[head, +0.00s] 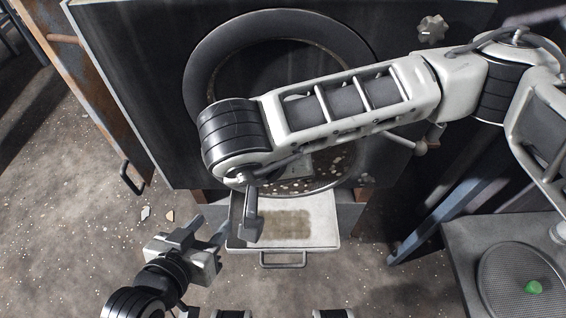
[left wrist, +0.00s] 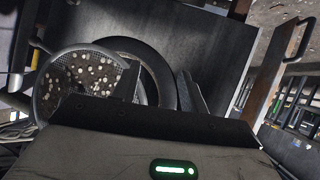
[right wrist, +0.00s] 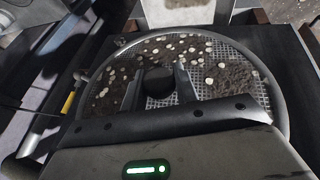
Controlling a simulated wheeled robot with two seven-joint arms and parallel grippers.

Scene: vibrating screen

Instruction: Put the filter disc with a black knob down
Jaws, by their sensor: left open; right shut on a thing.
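The round mesh filter disc (right wrist: 225,75) carries dark soil and several pale pellets. Its black knob (right wrist: 158,80) sits between the fingers of my right gripper (right wrist: 158,88), which is shut on it. In the head view the disc (head: 318,178) is mostly hidden behind my right arm, below the machine's round opening. In the left wrist view the disc (left wrist: 82,82) overlaps one side of the dark ring (left wrist: 165,75). My left gripper (head: 208,230) is open and empty, to the left of the white tray.
A white tray (head: 325,225) with a brown patch and a front handle juts out below the dark machine panel (head: 130,100). A second mesh disc with a green knob (head: 534,287) lies on a grey surface (head: 462,235) at lower right. Debris lies on the left floor.

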